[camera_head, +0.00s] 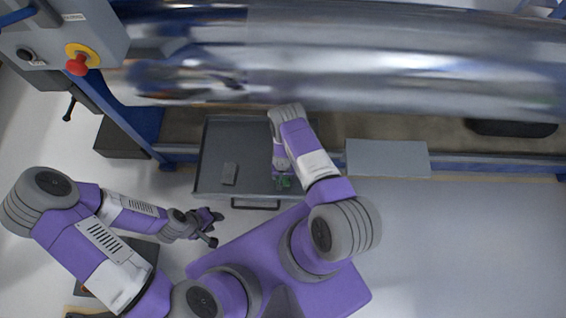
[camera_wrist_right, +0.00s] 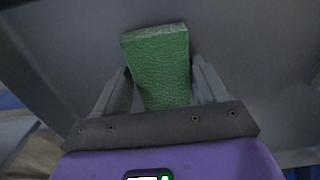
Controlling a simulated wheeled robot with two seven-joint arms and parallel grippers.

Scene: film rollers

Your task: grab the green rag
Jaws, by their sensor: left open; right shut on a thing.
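The green rag (camera_wrist_right: 160,62) is a textured green piece between the two fingers of my right gripper (camera_wrist_right: 161,88), which is shut on it. In the head view only a small green part of the rag (camera_head: 284,183) shows, at the right front of a grey tray (camera_head: 215,150). My right forearm hides much of that area. I cannot tell whether the rag touches the tray. My left gripper (camera_head: 211,227) is open and empty, in front of the tray and to its left.
A small grey block (camera_head: 230,173) lies in the tray. Large shiny rollers (camera_head: 350,60) span the back above it. A grey flat panel (camera_head: 388,158) is right of the tray. A control box with a red button (camera_head: 77,65) is at upper left. Floor at right is clear.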

